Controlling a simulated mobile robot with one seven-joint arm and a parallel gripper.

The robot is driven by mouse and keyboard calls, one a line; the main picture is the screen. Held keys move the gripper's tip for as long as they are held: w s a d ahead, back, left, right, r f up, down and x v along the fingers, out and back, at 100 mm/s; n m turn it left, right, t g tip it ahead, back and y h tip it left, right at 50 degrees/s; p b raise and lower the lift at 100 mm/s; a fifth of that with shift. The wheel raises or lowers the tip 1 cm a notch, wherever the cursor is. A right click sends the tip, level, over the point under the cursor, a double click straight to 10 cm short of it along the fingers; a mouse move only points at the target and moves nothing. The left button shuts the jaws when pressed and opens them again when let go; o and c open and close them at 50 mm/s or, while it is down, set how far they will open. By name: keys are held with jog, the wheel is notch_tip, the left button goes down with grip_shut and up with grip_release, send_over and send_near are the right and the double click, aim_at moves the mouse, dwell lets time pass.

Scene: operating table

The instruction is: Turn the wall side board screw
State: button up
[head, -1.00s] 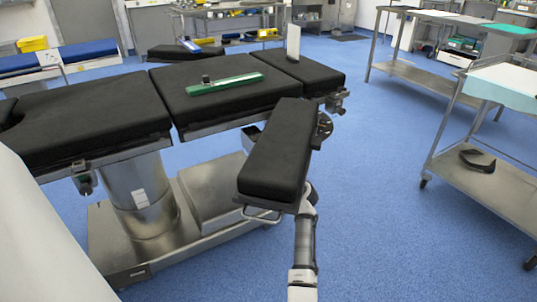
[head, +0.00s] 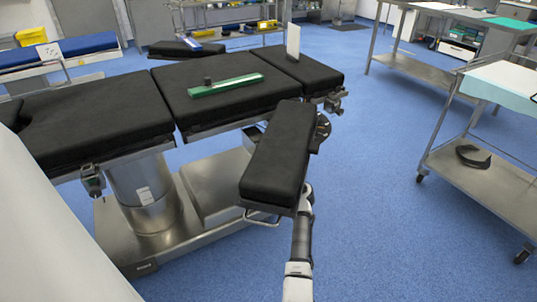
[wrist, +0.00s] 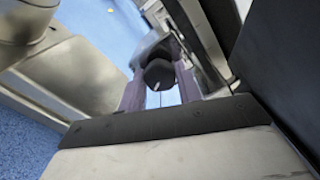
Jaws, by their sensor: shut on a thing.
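The black padded side board (head: 280,155) juts out from the near side of the operating table. In the wrist view, a dark round screw knob (wrist: 158,71) with a small pale mark sits under the board, beside a metal rail. My gripper (wrist: 160,84) has one finger on each side of this knob and is shut on it. In the head view my arm reaches up to the near end of the board, and the board hides my gripper and the knob.
The operating table (head: 105,118) has black pads, with a green bar (head: 226,85) and an upright white plate (head: 293,41) on top. A black round joint (head: 322,127) is at the board's far right. A steel cart (head: 490,185) stands at right. Blue floor between is clear.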

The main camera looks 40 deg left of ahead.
jog(key=shift+r+m+p, duration=0.15)
jog(key=shift+m+p, duration=0.15)
jog(key=shift+m, duration=0.7)
jog(key=o, duration=1)
jog(key=p+v, duration=0.1)
jog(key=v, duration=1.2)
jog(key=shift+d, duration=0.4)
jog(key=shift+s, duration=0.15)
